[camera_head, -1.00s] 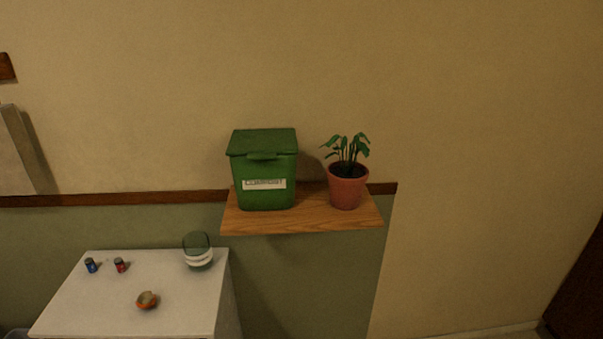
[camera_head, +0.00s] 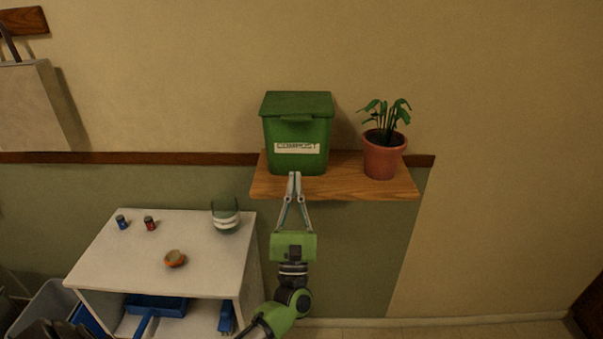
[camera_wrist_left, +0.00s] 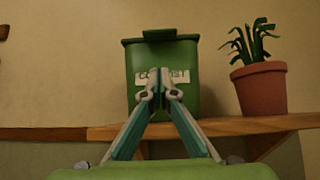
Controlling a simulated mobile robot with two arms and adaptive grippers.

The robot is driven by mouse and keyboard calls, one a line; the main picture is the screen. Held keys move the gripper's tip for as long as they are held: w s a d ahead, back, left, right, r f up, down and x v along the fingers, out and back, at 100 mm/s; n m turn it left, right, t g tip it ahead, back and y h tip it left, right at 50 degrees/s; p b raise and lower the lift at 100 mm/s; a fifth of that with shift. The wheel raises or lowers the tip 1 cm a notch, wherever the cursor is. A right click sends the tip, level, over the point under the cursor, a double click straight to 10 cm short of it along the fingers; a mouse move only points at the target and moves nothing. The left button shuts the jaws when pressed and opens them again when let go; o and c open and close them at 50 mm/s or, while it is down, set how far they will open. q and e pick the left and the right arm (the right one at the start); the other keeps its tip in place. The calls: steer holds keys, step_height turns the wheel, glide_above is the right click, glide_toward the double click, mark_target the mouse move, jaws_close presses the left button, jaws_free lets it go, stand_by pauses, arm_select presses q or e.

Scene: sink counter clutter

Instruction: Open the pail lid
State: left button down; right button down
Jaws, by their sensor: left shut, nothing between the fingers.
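The green compost pail (camera_head: 296,162) stands upright on a wooden wall shelf. Its green lid (camera_head: 297,103) is closed, with a tab at the front above the white COMPOST label. In the left wrist view the pail (camera_wrist_left: 190,102) is straight ahead, with its lid tab (camera_wrist_left: 159,35) at the top. My left gripper (camera_head: 294,175) is shut and empty, its tips pointing up in front of the pail's lower front, below the lid. In the wrist view its fingertips (camera_wrist_left: 159,73) cover part of the label. I cannot tell whether they touch the pail. My right gripper is out of view.
A potted plant (camera_head: 383,157) stands right of the pail on the shelf (camera_head: 345,183). A white cart (camera_head: 125,249) at lower left holds a glass jar (camera_head: 226,215), an orange bowl (camera_head: 175,259) and two small cans. The wall above the pail is clear.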

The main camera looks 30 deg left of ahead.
mark_target(296, 118)
arm_select(q)
steer(key=p+x, duration=0.3)
steer(key=x, duration=0.5)
steer(key=shift+r, duration=0.25)
steer(key=shift+r+p, duration=0.95)
steer(key=shift+p, duration=0.15)
steer(key=shift+s+d+r+p, duration=0.1)
steer(key=shift+s+r+p, duration=0.05)
steer(key=shift+r+p, duration=0.4)
steer(key=shift+r, duration=0.1)
steer(key=shift+r, duration=0.1)
